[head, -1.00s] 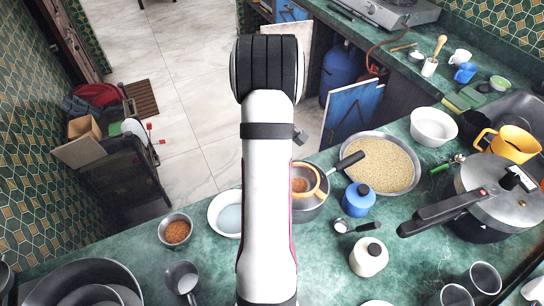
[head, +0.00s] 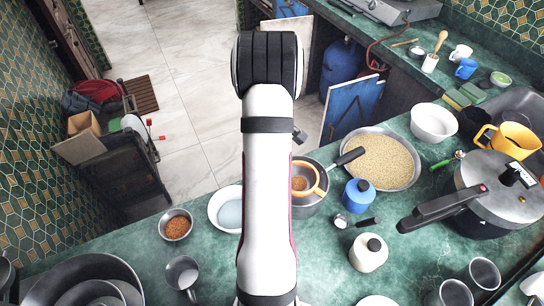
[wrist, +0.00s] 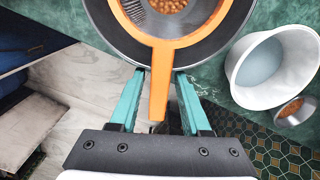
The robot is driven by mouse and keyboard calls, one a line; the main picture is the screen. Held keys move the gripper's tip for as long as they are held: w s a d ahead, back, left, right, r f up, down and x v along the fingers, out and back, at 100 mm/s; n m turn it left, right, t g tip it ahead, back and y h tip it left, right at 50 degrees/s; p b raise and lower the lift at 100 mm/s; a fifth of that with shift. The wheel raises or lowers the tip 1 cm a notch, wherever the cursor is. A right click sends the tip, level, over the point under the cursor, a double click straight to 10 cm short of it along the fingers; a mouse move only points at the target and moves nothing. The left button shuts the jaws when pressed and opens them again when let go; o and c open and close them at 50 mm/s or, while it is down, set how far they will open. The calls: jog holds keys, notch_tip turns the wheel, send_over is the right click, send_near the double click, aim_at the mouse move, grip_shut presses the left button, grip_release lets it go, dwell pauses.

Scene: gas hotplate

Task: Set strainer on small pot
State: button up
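The orange strainer (head: 322,179) lies over the small pot (head: 317,204), partly hidden behind my arm in the head view. The wrist view shows the strainer's rim (wrist: 212,27) over the dark pot (wrist: 112,30), with small brown pieces visible inside the ring. Its straight orange handle (wrist: 160,80) sticks out past the pot's edge toward my gripper. My gripper (wrist: 160,75) has its two teal fingers on either side of this handle, with gaps showing on both sides. It is open. The head view hides the gripper behind the arm.
A white bowl (wrist: 245,88) and a small bowl of brown food (head: 176,226) stand left of the pot in the head view. A wide pan of grain (head: 408,176), a blue bottle (head: 358,202) and a white bottle (head: 367,257) stand to its right.

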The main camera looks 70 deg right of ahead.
jog(key=shift+o, duration=0.7)
notch_tip(320, 180, up, 16)
jog(key=w+a+r, duration=0.2)
jog(key=w+a, duration=0.6)
jog(key=a, duration=0.2)
jog(key=a+y, duration=0.1)
jog(key=a, duration=2.3)
jog(key=s+a+f+m, duration=0.1)
jog(key=s+a+f, duration=0.1)
jog(key=s+a, duration=0.5)
jog(key=shift+s+a+f+y, duration=0.15)
jog(key=shift+s+a+y, duration=0.2)
jog(key=shift+a, duration=0.55)
jog(key=shift+w, duration=0.1)
